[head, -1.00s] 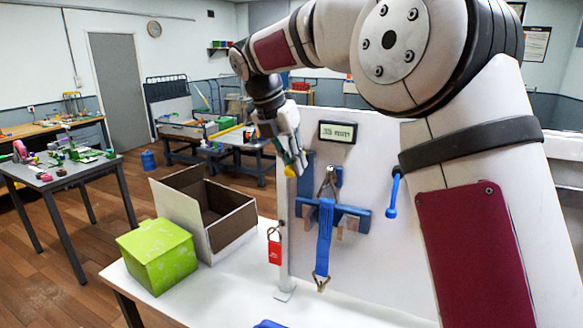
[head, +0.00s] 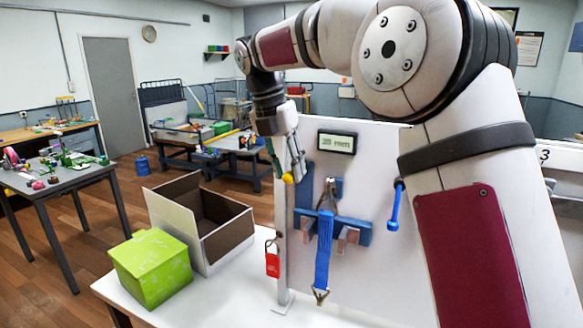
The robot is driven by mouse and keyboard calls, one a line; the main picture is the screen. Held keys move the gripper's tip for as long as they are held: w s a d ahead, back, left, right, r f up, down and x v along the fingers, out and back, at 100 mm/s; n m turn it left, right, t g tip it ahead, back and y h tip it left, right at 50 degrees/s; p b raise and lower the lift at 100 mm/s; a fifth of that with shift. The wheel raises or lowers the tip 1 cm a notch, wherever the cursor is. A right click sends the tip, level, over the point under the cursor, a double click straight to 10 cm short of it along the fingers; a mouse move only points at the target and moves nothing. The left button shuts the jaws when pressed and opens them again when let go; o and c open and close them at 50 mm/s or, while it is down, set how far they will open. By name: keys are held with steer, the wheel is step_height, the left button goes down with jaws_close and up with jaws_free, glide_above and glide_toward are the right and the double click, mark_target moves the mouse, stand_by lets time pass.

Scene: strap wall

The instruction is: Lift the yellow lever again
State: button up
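A small yellow knob (head: 288,178), which looks like the end of the yellow lever, shows at the left edge of the white strap panel. The rest of the lever is hidden or too small to make out. My gripper (head: 292,169) points down right at the knob, and its fingertips overlap it in the picture. I cannot tell whether the fingers touch it or are closed on it. To the right, a blue strap (head: 324,250) hangs from a metal buckle over a blue bracket (head: 357,233).
A small display (head: 337,142) sits on the white panel (head: 375,270), with a blue-handled piece (head: 394,210) at right. A red padlock (head: 272,262) hangs at the panel's left edge. An open cardboard box (head: 230,240) and a green box (head: 150,270) stand on the white table.

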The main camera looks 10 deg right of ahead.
steer(key=shift+s+d, duration=0.1)
steer(key=shift+d, duration=0.1)
steer(key=v, duration=1.2)
stand_by(0.4)
